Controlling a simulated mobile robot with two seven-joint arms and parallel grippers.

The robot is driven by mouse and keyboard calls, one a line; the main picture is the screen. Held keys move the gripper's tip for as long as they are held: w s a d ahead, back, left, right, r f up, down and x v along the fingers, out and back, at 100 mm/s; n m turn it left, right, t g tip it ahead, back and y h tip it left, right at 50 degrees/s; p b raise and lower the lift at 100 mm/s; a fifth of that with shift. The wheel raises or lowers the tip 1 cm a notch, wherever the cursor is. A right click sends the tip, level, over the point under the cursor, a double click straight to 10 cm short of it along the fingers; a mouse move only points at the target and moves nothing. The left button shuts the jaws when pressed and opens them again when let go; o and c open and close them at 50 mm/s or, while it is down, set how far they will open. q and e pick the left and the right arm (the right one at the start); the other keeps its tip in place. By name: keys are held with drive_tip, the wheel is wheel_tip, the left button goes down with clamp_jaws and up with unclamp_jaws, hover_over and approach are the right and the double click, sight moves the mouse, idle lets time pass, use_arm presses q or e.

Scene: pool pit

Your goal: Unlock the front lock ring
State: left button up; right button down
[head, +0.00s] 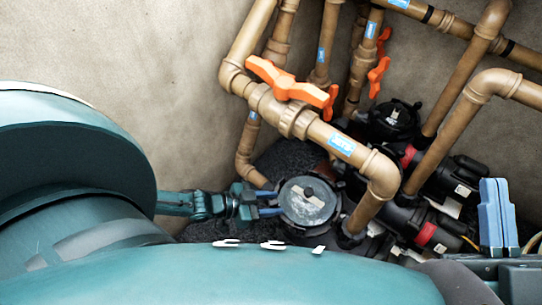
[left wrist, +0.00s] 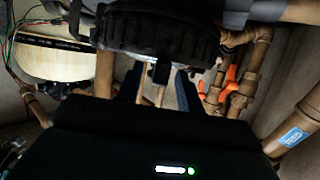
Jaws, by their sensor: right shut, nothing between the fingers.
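The front pump has a round, greyish lid with a dark lock ring (head: 310,226) around it, low in the middle of the head view. In the left wrist view the ridged black lock ring (left wrist: 165,38) fills the upper middle, and a small dark tab (left wrist: 159,73) hangs from it. My left gripper (head: 272,203) reaches the ring's left side with its blue fingers apart. In the left wrist view the fingers (left wrist: 158,88) stand on either side of the tab, with gaps visible. My right gripper (head: 490,213) is shut and empty at the far right, away from the ring.
Brown pipes with orange valve handles (head: 285,84) pass above and behind the lid. A second pump with a black lid (head: 395,117) stands behind to the right. Black motors with red bands (head: 428,233) lie right of the ring. A bare wall (head: 140,50) is at left.

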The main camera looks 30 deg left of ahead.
use_arm(q)
drive_tip(key=shift+w, duration=0.1)
drive_tip(key=shift+c, duration=0.5)
clamp_jaws()
